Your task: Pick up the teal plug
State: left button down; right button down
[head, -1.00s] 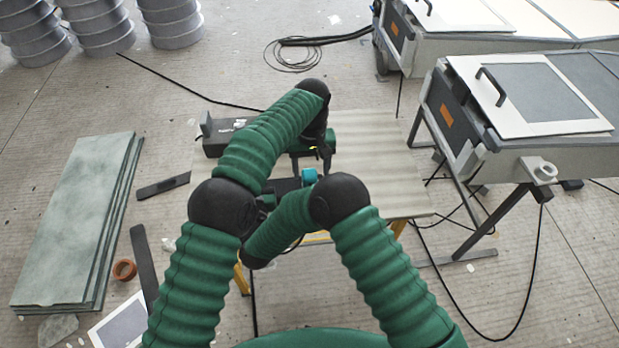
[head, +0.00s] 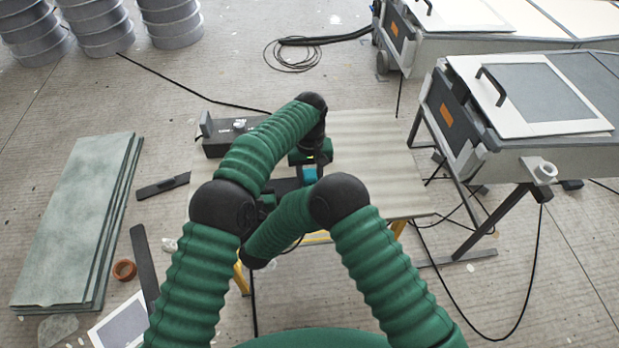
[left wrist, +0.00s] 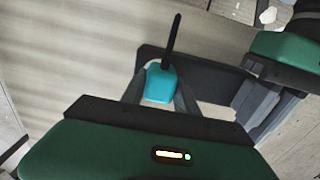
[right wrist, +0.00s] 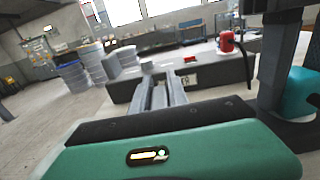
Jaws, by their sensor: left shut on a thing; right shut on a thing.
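The teal plug (left wrist: 160,84) sits between the two dark fingers of my left gripper (left wrist: 160,95), which touch both its sides. A thin black stem or cable runs up from it. In the head view the plug (head: 310,173) shows just below my left gripper (head: 308,160), over the table. In the right wrist view teal (right wrist: 300,95) shows at the right edge, partly hidden by dark parts. My right gripper (right wrist: 163,88) has its fingers close together in front of a dark box; what they hold is not clear. In the head view my arms mostly hide it.
The dark box (head: 222,145) sits at the back left of the pale table (head: 370,150). A grey bench unit (head: 530,125) stands right of the table. Green-grey sheets (head: 75,220) are stacked on the floor at left. The table's right part is clear.

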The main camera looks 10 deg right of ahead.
aim_at(310, 173)
pick_arm(q)
jog(key=shift+r, duration=0.1)
notch_tip(310, 173, up, 10)
jog(key=shift+f, duration=0.1)
dwell(0.4)
pick_arm(e)
jog(key=c, duration=1.2)
grip_release()
jog(key=shift+s, duration=0.1)
jog(key=s, duration=1.1)
jog(key=shift+s+f, duration=0.1)
jog(key=shift+s, duration=0.25)
